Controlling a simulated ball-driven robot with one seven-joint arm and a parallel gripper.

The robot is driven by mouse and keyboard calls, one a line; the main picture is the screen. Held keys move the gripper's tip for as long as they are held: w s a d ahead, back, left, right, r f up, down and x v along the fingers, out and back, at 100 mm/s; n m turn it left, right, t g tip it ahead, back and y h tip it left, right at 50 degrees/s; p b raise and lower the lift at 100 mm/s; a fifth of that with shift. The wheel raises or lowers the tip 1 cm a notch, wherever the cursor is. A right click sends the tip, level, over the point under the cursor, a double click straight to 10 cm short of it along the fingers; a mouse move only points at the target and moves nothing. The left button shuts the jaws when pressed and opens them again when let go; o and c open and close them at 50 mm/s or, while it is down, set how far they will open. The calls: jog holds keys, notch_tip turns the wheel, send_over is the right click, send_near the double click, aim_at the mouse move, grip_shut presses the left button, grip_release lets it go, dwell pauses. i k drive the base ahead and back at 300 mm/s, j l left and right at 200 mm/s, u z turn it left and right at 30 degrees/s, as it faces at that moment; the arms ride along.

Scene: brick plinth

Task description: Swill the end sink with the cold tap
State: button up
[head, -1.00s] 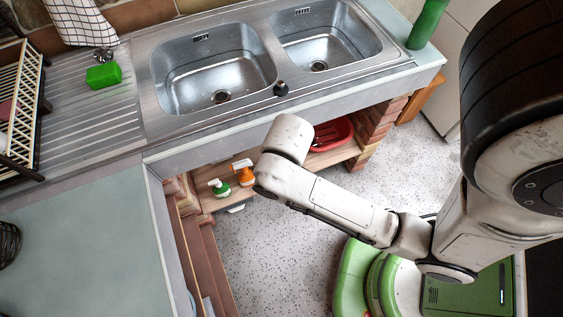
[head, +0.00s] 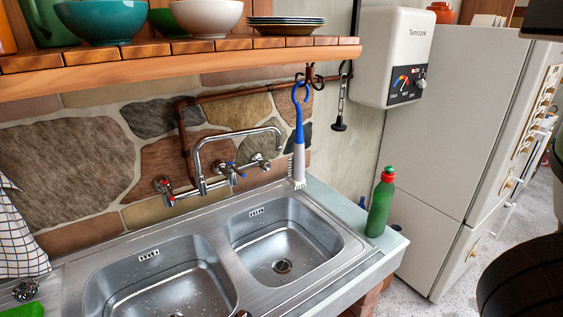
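The double steel sink unit has a right-hand basin (head: 300,240) at the counter's end and a left-hand basin (head: 165,285) beside it. The right basin looks empty, with wet drops and an open drain (head: 282,266). A chrome wall tap (head: 205,150) stands behind, its long curved spout pointing right towards the right basin. A red-marked handle (head: 163,188) is at its left and a blue-marked handle (head: 233,173) to the right of the spout's base. Another valve (head: 260,161) is further right. I see no water running.
A blue-and-white brush (head: 299,145) hangs from a hook above the right basin's back edge. A green bottle (head: 381,203) stands at the counter's right end. A wooden shelf (head: 180,65) with bowls overhangs the tap. A white fridge (head: 445,130) stands right.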

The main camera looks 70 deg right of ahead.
aim_at(230, 167)
jog(key=z, duration=1)
jog(key=k+j+u, duration=0.15)
jog(key=i, duration=0.05)
